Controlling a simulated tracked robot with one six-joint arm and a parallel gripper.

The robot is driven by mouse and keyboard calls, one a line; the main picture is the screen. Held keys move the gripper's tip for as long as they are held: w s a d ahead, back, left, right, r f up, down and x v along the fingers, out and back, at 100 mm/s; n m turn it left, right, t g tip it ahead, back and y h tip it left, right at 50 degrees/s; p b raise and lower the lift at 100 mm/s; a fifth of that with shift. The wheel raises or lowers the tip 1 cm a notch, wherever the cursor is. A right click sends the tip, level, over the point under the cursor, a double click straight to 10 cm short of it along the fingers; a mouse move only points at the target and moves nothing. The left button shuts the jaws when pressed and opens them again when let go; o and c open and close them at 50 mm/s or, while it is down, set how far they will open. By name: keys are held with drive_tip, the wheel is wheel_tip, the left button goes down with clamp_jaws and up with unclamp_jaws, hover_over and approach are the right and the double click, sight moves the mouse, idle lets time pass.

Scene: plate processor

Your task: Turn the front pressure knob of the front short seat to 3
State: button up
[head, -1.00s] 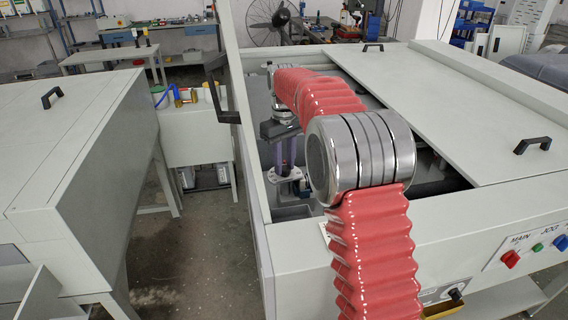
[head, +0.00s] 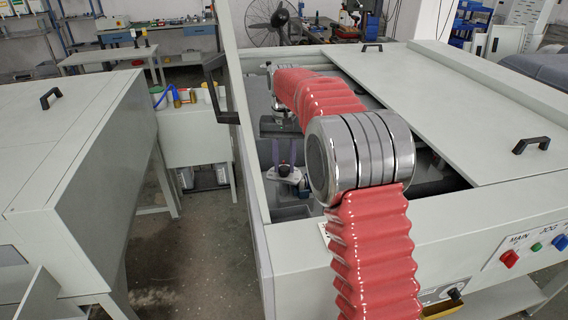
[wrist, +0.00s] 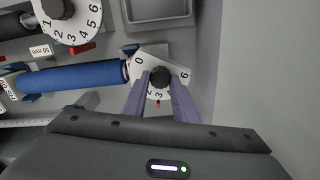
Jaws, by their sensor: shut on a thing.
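The front pressure knob (wrist: 160,76) is black and sits on a white dial plate (wrist: 150,58) with black numbers. In the wrist view my gripper (wrist: 160,79) has its two purple fingers on either side of the knob, shut on it. The 0 is at the dial's upper left and the 6 at its right. The 2 and 3 show between the fingers, with a small red mark (wrist: 158,104) just below the 3. Some numbers are hidden by the fingers. In the head view my gripper (head: 284,165) points down inside the open machine, over the white dial.
A second numbered dial (wrist: 75,20) with a black knob and red mark is at the wrist view's upper left. A blue roller (wrist: 72,76) lies left of the gripped knob. A grey wall (wrist: 255,70) stands close on the right.

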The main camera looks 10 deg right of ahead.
sight(284, 167)
drive_tip(key=shift+w+r, duration=0.1)
drive_tip(key=shift+r, duration=0.05)
drive_tip(key=o, duration=1)
drive_tip(key=shift+o, duration=0.2)
wheel_tip(284, 167, up, 14)
drive_tip(key=shift+f, duration=0.25)
idle(0.4)
